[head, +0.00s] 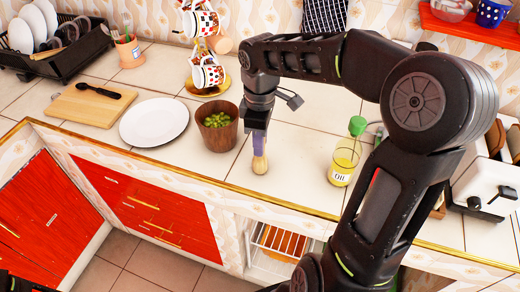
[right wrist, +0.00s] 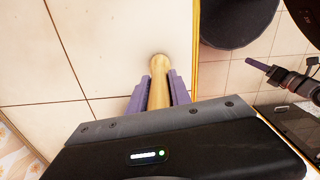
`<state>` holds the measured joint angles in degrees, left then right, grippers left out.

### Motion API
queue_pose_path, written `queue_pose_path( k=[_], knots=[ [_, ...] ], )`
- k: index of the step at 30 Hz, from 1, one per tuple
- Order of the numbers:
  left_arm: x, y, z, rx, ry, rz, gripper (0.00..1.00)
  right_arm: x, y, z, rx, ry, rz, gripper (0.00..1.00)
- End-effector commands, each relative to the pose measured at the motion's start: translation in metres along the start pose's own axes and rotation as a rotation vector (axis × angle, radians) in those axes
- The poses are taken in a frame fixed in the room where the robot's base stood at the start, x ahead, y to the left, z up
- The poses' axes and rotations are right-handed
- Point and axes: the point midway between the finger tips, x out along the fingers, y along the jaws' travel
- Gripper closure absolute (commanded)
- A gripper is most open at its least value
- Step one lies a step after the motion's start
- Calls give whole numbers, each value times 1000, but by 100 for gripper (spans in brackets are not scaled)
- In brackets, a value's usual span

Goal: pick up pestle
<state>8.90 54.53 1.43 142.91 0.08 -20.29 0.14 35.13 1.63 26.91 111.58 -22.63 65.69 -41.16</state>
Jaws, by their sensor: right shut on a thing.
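The pestle (head: 259,164) is pale wood with a rounded end, held close to upright over the counter in the head view. My right gripper (head: 259,146) is shut on it, with purple fingers on both sides. In the right wrist view the pestle (right wrist: 159,85) lies between the two fingers (right wrist: 159,88), its round end past the fingertips. Its other end is hidden by the gripper. I cannot tell whether it touches the counter. My left gripper (right wrist: 258,65) shows small at the right of the wrist view; its opening is unclear.
A brown cup with green olives (head: 217,125) stands just left of the pestle. An oil bottle (head: 344,160) stands to the right. A white plate (head: 154,122), a cutting board (head: 92,104) and a dish rack (head: 60,55) lie further left. The counter's gold edge (head: 290,208) is in front.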

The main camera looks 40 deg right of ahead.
Motion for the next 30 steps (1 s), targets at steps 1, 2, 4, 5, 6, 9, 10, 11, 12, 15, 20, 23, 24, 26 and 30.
queue_pose_path(
  k=[1,2,4,5,6,9,10,11,12,15,20,23,24,26,30],
  knots=[
    [0,0,0,0,0,0,42,0,0,0,0,0,0,87],
    [0,0,0,0,0,0,42,0,0,0,0,0,0,90],
    [0,0,0,0,0,0,42,0,0,0,0,0,0,96],
    [0,0,0,0,0,0,42,0,0,0,0,0,0,98],
    [0,0,0,0,0,0,42,0,0,0,0,0,0,100],
    [0,0,0,0,0,0,42,0,0,0,0,0,-1,100],
    [0,0,0,0,0,0,42,0,0,0,0,0,-1,100],
    [0,0,0,0,0,0,42,0,0,0,0,0,-1,100],
    [0,0,0,0,0,0,42,0,0,0,0,0,-1,100],
    [0,0,0,0,0,0,42,0,0,0,0,0,0,100],
    [0,0,0,0,0,0,42,0,0,0,0,0,0,100],
    [0,0,0,0,0,0,42,-4,0,0,0,1,1,100],
    [1,0,0,0,0,0,42,-7,0,0,0,1,2,100],
    [1,0,0,0,0,0,42,-14,1,0,0,1,4,100],
    [3,-1,0,1,1,1,42,-37,1,-1,0,2,4,100]
  ],
)
